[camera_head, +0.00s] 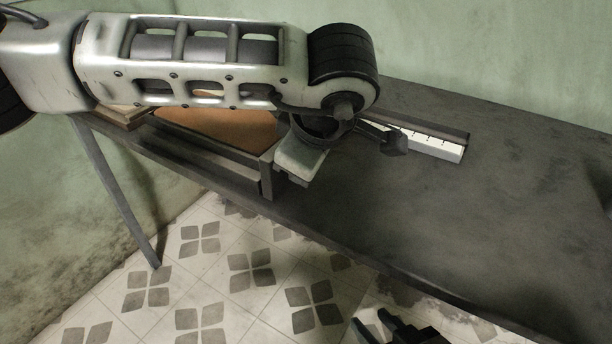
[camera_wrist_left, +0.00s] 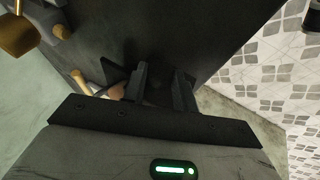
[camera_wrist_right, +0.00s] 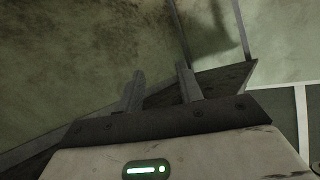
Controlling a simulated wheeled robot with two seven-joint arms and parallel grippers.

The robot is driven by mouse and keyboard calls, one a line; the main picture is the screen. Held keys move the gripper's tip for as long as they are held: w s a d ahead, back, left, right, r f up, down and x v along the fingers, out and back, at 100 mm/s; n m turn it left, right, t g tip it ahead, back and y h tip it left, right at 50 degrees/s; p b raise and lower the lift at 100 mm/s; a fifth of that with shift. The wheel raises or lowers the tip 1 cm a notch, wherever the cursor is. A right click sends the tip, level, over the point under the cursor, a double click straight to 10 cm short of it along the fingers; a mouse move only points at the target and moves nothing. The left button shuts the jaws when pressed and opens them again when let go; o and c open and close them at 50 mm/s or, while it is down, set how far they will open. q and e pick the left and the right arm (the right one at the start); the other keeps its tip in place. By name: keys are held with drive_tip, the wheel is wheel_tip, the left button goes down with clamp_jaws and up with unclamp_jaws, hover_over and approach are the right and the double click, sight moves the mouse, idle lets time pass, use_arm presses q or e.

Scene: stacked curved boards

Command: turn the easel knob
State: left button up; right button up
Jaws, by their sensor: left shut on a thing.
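My left arm crosses the top of the head view and hides much of the table's left part. My left gripper (camera_wrist_left: 161,75) is down at the dark surface, its two fingers closed on a dark thing that I take for the easel knob (camera_wrist_left: 158,88). The knob is mostly hidden by the fingers, and its shape and turn angle cannot be told. The easel's full outline does not show. My right gripper (camera_head: 381,325) is at the lower edge of the head view, in front of the table. It also shows in the right wrist view (camera_wrist_right: 161,80), fingers apart, with nothing between them.
A long dark table (camera_head: 470,230) stands against a green wall. A brown panel (camera_head: 220,125) lies under my left arm. A white strip with dark marks (camera_head: 440,148) lies beyond my left wrist. The table's right part is clear. The floor is tiled (camera_head: 250,270).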

use_arm(q)
drive_tip(key=f+t+h+b, duration=0.1)
drive_tip(key=b, duration=0.4)
drive_tip(key=shift+s+a+f+t+b, duration=0.1)
drive_tip(key=shift+s+f+t+b, duration=0.05)
drive_tip(key=shift+t+b, duration=0.2)
drive_tip(key=shift+n+t+b, duration=0.25)
drive_tip(key=shift+n+b, duration=0.05)
drive_tip(key=shift+b, duration=0.5)
use_arm(e)
drive_tip(key=w+a+f+g+y, duration=0.1)
drive_tip(key=a+f+g, duration=0.2)
drive_tip(key=f, duration=1)
use_arm(q)
drive_tip(key=t+h+b, duration=0.1)
drive_tip(key=b, duration=0.4)
drive_tip(key=shift+s, duration=0.1)
drive_tip(key=shift+a+r+n+t+h+b, duration=0.1)
drive_tip(key=shift+r+n+t+h+b, duration=0.3)
drive_tip(key=shift+b, duration=0.3)
use_arm(e)
wheel_tip(320, 180, up, 6)
drive_tip(key=a+t+y, duration=0.2)
drive_tip(key=t, duration=0.2)
drive_tip(key=shift+w+a, duration=0.2)
drive_tip(key=shift+w, duration=0.15)
drive_tip(key=shift+f, duration=0.1)
use_arm(q)
drive_tip(key=o, duration=1)
drive_tip(key=shift+c, duration=0.2)
